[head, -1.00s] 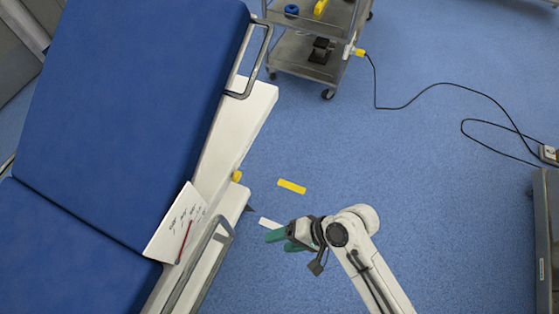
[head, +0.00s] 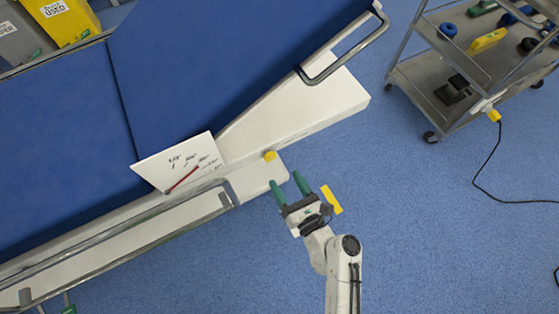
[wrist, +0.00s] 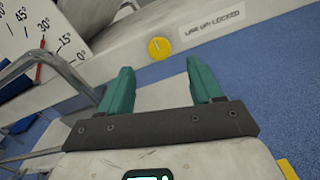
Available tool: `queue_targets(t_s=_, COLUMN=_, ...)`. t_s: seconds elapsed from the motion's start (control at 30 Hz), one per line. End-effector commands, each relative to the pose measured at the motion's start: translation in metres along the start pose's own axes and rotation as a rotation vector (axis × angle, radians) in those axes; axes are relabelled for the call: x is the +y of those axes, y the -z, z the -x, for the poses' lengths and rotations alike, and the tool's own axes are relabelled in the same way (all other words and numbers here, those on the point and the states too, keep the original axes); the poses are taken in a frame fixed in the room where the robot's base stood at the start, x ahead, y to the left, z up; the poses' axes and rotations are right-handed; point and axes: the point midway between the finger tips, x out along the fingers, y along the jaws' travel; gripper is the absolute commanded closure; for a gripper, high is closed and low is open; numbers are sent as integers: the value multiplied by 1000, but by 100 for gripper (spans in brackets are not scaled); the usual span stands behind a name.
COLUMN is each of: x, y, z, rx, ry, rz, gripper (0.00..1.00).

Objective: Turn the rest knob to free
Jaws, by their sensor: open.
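The rest knob is a small round yellow knob (head: 270,156) on the white side of the operating table. In the wrist view the knob (wrist: 159,48) shows a dark line across its face, beside a label (wrist: 213,29) that reads "LINE UP: LOCKED". My gripper (head: 290,184) has green fingers and is open and empty. It points towards the table side, just below and right of the knob in the head view. In the wrist view the knob lies beyond the open fingertips (wrist: 157,72), apart from them and roughly centred between them.
An angle scale plate (head: 180,162) with a red pointer stands left of the knob. A metal side rail (head: 130,230) runs along the table. A steel trolley (head: 420,90) with tools stands at the right.

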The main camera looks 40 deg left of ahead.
Motion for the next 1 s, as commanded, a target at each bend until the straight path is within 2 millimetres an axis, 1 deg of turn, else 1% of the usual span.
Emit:
queue_targets(t_s=0.03, x=1, y=0, z=-12, rx=-2, ry=-4, rz=1, gripper=35)
queue_targets(t_s=0.2, x=0, y=0, z=-42, rx=-2, ry=-2, rz=1, gripper=35)
queue_targets(t_s=0.3, x=0, y=1, z=-56, rx=-1, ry=-2, rz=2, gripper=35)
queue_targets(t_s=0.4, x=1, y=1, z=-66, rx=-1, ry=-3, rz=2, gripper=35)
queue_targets(t_s=0.53, x=0, y=0, z=-73, rx=0, ry=-2, rz=2, gripper=35)
queue_targets(t_s=0.83, x=0, y=0, z=-74, rx=1, ry=-1, rz=3, gripper=35)
queue_targets(t_s=1.0, x=0, y=0, z=-74, rx=0, ry=-1, rz=3, gripper=51)
